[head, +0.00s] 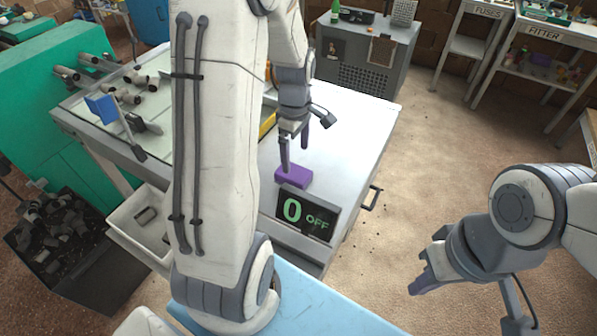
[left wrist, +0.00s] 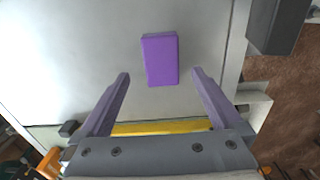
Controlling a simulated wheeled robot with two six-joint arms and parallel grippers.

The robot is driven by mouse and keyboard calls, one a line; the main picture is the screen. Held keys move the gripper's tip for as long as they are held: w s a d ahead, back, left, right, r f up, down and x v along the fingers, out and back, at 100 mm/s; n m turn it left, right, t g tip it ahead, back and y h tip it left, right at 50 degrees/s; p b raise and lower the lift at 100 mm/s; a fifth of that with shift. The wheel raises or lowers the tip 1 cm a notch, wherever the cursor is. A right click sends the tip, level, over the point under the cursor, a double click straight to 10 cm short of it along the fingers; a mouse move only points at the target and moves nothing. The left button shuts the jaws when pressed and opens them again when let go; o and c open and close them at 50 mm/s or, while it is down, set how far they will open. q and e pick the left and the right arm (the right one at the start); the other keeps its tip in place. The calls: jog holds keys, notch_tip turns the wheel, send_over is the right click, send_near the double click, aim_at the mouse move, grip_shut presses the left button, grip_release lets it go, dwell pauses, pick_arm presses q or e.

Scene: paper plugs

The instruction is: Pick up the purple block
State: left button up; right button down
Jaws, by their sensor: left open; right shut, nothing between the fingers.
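The purple block (head: 294,177) lies flat on the light metal worktop, just behind the black display. In the left wrist view the block (left wrist: 160,59) lies ahead of the fingertips, roughly centred between them. My left gripper (head: 294,154) is over the worktop by the block, its two purple fingers spread. The left wrist view shows my left gripper (left wrist: 160,76) open and empty. My right gripper (head: 418,289) is at the lower right over the floor, away from the worktop, shut and empty.
A display (head: 305,213) reading "0 OFF" stands at the worktop's near edge. A yellow strip (left wrist: 160,127) lies near the left gripper. The worktop (head: 362,121) is clear to the right of the block. A grey cabinet (head: 366,52) stands behind.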

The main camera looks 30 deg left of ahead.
aim_at(297, 173)
pick_arm(q)
jog(key=f, duration=0.3)
jog(key=shift+s+a+f, duration=0.1)
jog(key=shift+a, duration=0.1)
jog(key=f, duration=0.1)
jog(key=f+p, duration=0.1)
jog(key=f, duration=0.2)
jog(key=shift+d+f+p, duration=0.35)
jog(key=shift+d, duration=0.05)
jog(key=shift+f, duration=0.3)
jog(key=c, duration=1.3)
jog(key=shift+r+b, duration=0.65)
jog(key=shift+r, duration=4.4)
